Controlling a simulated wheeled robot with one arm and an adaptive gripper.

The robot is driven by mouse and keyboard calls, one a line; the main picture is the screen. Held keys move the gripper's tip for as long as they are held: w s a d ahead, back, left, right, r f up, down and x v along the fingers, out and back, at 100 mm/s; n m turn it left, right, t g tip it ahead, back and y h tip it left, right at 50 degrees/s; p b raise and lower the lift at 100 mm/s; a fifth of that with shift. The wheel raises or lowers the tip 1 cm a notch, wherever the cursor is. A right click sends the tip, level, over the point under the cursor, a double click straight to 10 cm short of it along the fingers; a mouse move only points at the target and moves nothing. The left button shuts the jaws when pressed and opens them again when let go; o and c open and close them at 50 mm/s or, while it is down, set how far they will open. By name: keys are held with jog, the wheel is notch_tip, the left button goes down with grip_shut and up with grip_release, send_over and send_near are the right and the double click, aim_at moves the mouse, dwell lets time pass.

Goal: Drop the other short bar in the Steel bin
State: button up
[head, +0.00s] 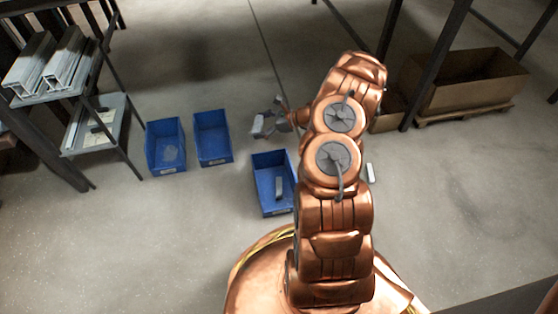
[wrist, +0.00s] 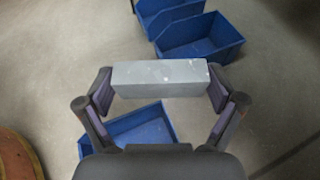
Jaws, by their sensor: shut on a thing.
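My gripper (head: 268,125) is shut on a short grey bar (wrist: 160,77), held crosswise between the fingertips in the wrist view. In the head view the bar (head: 258,126) is partly hidden and hangs above the floor behind the front blue bin (head: 261,182). That bin has another short grey bar (head: 278,187) in it. Two more blue bins, a middle one (head: 213,157) and a left one (head: 166,167), stand side by side at left. The bin labels are too small to read, so I cannot tell which is Steel.
A small light bar (head: 371,173) lies on the floor right of my arm. A rack (head: 97,125) with long profiles (head: 65,58) stands at left. A cardboard box (head: 470,82) on a pallet is at back right. Open floor surrounds the bins.

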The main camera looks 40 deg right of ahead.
jog(key=s+f+n+g+b, duration=0.1)
jog(key=s+f+b, duration=0.1)
jog(key=s+f, duration=0.3)
jog(key=s+d+f+y+b, duration=0.1)
jog(key=s+f, duration=0.4)
jog(key=f, duration=0.5)
jog(key=shift+s+f+n+g+b, duration=0.4)
jog(key=shift+b, duration=0.15)
jog(key=o, duration=0.9)
jog(key=shift+c, duration=0.2)
jog(key=v, duration=1.2)
jog(key=shift+f, duration=0.1)
